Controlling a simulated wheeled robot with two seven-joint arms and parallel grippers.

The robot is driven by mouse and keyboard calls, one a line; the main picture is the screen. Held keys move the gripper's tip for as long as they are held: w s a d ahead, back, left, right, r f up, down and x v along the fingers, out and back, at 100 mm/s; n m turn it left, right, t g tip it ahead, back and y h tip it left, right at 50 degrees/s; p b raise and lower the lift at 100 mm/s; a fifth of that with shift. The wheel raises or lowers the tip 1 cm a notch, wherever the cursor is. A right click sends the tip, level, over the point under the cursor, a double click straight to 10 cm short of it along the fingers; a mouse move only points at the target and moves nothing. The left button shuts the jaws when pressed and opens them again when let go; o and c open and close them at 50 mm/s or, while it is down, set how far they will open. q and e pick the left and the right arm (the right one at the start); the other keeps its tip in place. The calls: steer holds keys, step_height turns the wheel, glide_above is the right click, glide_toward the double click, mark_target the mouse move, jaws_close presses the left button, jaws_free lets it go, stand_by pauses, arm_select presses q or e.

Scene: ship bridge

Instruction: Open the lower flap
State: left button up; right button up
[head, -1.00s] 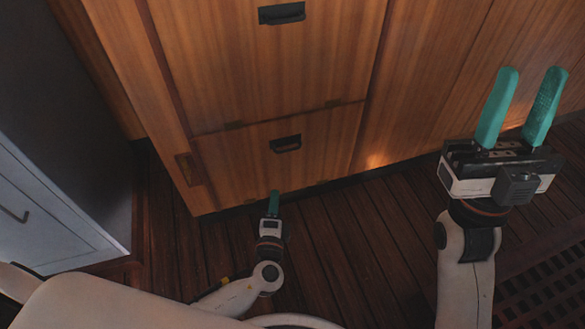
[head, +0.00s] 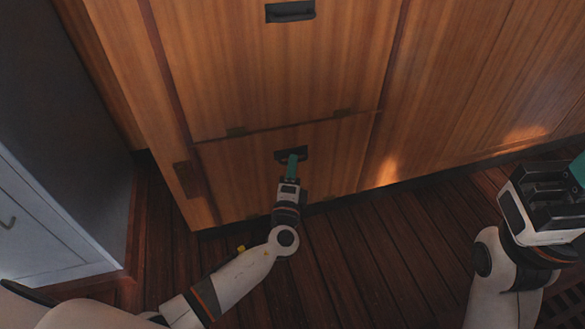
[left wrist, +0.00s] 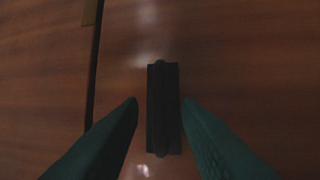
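The lower flap (head: 240,165) is a closed wooden panel at the bottom of the cabinet, with hinges along its top edge. Its dark recessed handle (head: 283,155) is partly hidden by my left gripper (head: 293,160). In the left wrist view the handle (left wrist: 163,110) appears as an upright dark bar between the two green fingertips. My left gripper (left wrist: 160,103) is open, with one finger on each side of the handle and a gap on both sides. My right gripper is at the right edge, its fingers mostly cut off by the frame.
The upper flap (head: 270,70) with its own dark handle (head: 290,11) is closed above. A grey-white cabinet (head: 50,220) stands at the left. Dark plank floor (head: 370,250) lies open in front of the wooden cabinet.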

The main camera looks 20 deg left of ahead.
arm_select(q)
steer(key=shift+w, duration=0.4)
steer(key=shift+c, duration=0.4)
jaws_close()
